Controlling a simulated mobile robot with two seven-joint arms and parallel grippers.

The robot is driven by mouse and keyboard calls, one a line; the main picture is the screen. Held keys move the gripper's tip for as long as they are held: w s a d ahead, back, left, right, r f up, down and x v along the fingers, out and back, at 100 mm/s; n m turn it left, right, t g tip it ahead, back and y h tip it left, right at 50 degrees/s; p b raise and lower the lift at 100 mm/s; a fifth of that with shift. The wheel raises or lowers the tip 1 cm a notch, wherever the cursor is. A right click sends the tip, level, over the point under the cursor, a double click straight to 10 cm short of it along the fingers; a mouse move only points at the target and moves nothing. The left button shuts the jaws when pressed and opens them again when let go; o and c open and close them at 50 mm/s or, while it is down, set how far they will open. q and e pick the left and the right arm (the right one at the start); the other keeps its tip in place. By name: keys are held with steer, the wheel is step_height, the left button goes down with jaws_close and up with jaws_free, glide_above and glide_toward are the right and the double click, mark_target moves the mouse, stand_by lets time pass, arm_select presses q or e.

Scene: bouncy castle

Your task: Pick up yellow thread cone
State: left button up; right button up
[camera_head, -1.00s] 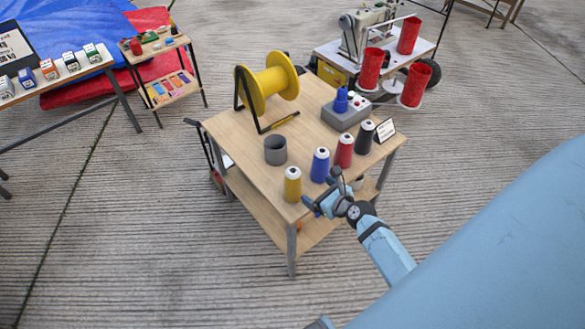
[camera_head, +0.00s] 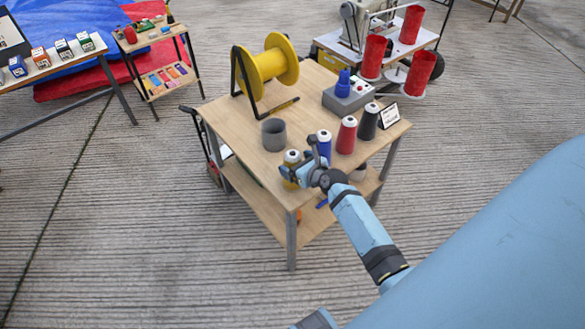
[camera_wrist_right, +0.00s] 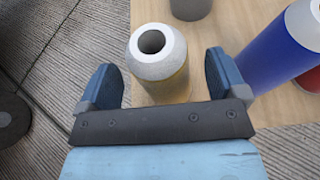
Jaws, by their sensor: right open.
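The yellow thread cone (camera_head: 291,160) stands upright near the front corner of the wooden table (camera_head: 240,130), partly hidden by my right gripper (camera_head: 301,163) in the head view. In the right wrist view the yellow cone (camera_wrist_right: 160,62) shows its pale top with a dark hole. My right gripper (camera_wrist_right: 162,80) is open there, one finger on each side of the cone, with gaps between the fingers and the cone. My left gripper is not in view.
A blue cone (camera_head: 325,145) stands close beside the yellow one, also in the right wrist view (camera_wrist_right: 275,52). A red cone (camera_head: 346,134), a black cone (camera_head: 367,121) and a grey cup (camera_head: 273,135) stand nearby. A yellow spool (camera_head: 270,65) is farther back.

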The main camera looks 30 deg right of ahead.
steer(key=shift+b+x, duration=0.55)
steer(key=shift+x, duration=0.65)
steer(key=shift+c, duration=0.5)
steer(key=c, duration=1.5)
